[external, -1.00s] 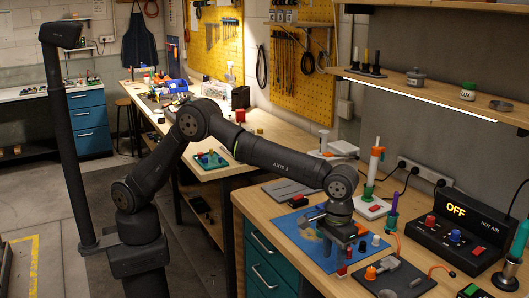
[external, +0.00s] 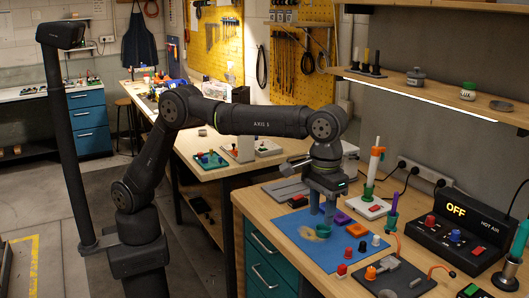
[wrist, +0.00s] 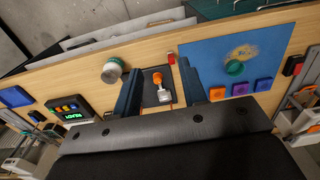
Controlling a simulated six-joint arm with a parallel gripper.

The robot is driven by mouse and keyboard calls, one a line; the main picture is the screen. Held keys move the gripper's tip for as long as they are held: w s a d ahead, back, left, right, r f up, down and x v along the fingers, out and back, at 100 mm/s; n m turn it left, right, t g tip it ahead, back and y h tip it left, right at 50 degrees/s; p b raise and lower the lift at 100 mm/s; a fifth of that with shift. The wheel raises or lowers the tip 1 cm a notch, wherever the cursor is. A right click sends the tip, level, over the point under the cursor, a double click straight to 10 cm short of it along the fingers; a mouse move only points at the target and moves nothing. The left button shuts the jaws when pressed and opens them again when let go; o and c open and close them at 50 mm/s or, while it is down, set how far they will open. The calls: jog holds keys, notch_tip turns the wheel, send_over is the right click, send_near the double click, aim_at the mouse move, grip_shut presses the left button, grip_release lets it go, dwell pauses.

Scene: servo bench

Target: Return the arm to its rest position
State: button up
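My gripper (external: 322,208) hangs fingers-down above the blue mat (external: 300,245) on the right bench. In the wrist view its two fingers (wrist: 160,88) stand wide apart with nothing held between them. The grey plate with the orange knob (wrist: 157,78) shows far below, in the gap. My arm is raised, with its elbow up at the left and its forearm roughly level. The fingertips are close to the green cup (external: 323,231) in the external view; the height between them is hard to judge.
A red block (external: 342,269) sits by the mat's front edge. Purple (external: 343,217) and orange (external: 356,229) pieces lie nearby. A shelf (external: 440,95) overhangs the back.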

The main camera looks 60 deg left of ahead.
jog(key=w+a+n, duration=0.5)
jog(key=w+a, duration=1.5)
jog(key=a, duration=0.3)
jog(key=shift+w, duration=0.35)
jog(key=shift+a, duration=0.1)
